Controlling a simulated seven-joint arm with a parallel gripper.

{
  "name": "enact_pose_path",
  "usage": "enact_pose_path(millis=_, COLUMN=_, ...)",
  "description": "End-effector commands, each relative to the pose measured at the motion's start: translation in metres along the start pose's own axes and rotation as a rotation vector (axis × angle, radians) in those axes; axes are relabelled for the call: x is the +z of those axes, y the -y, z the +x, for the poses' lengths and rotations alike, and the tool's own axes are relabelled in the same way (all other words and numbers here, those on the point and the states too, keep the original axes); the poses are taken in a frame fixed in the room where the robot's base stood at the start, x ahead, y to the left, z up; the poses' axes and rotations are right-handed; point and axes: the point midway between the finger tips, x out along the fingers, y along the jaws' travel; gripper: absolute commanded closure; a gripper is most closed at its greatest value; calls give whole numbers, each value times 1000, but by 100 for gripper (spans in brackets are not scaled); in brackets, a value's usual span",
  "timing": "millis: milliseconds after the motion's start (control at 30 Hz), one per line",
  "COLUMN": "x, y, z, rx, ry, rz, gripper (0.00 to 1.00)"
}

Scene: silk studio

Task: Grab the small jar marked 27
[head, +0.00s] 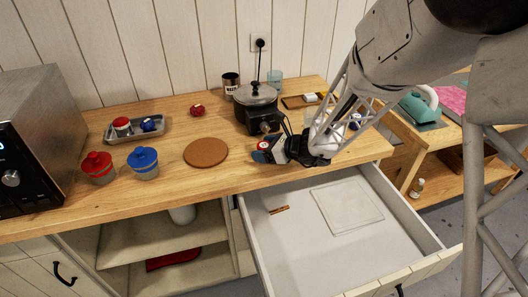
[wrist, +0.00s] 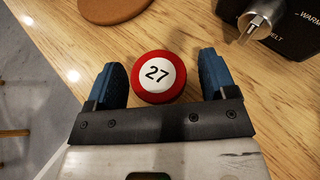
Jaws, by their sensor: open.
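The small jar marked 27 (wrist: 158,92) shows in the wrist view as a round red lid with a white disc and the number 27. It stands on the wooden counter between the two blue fingertips of my gripper (wrist: 164,80). The gripper is open, with a gap visible on each side of the lid. In the head view the red lid (head: 263,146) shows at my gripper (head: 268,152), near the counter's front edge above the open drawer. The jar's body is mostly hidden under its lid and behind the gripper.
A cork mat (head: 206,152) lies left of my gripper. A black melting pot (head: 256,108) stands just behind it. A drawer (head: 290,240) is open below.

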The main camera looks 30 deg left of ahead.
Motion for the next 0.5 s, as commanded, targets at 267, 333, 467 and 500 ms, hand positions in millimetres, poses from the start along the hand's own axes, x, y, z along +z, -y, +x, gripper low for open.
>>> enact_pose_path(millis=267, x=0, y=0, z=0, rx=0, ry=0, rz=0, gripper=27)
enact_pose_path(millis=333, x=0, y=0, z=0, rx=0, ry=0, rz=0, gripper=37)
enact_pose_path(millis=467, x=0, y=0, z=0, rx=0, ry=0, rz=0, gripper=57)
enact_pose_path(millis=500, x=0, y=0, z=0, rx=0, ry=0, rz=0, gripper=64)
